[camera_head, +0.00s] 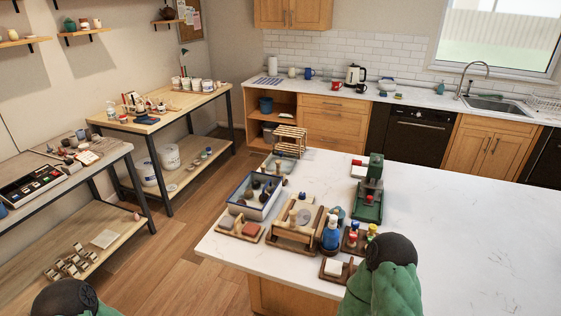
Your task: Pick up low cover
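I cannot tell for certain which thing is the low cover. The pottery tools stand in a group on the white island top. A blue-rimmed tray (235,208) holds several small dark and green items. Beside it is a wooden stand (282,236) with a round grey piece on it. A green device (368,205) with a red part stands further right. Only green and dark links of my two arms show, at the bottom left and the bottom centre right. Neither gripper shows.
A blue bottle (331,235) stands close to small coloured pieces at the island's front. A slatted wooden rack (290,141) stands at its back left corner. The right part of the white island top (460,240) is clear. Workbenches (160,110) line the left wall.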

